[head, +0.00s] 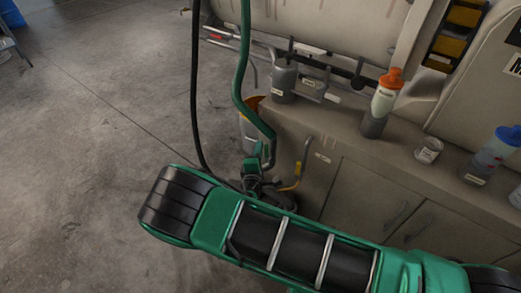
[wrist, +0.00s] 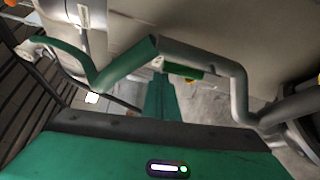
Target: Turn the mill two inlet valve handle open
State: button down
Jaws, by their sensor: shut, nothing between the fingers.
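My arm hides part of the area below the lever in the head view.
A green pipe (head: 240,85) and a black hose (head: 195,90) hang left of the bench (head: 345,135). On the bench stand a grey can (head: 283,80), an orange-capped bottle (head: 381,103), a small jar (head: 428,150) and a blue-capped bottle (head: 492,153).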

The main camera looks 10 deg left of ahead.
jog(key=s+a, duration=0.3)
jog(key=s, duration=0.6)
jog(key=shift+f, duration=0.2)
jog(key=shift+s, duration=0.1)
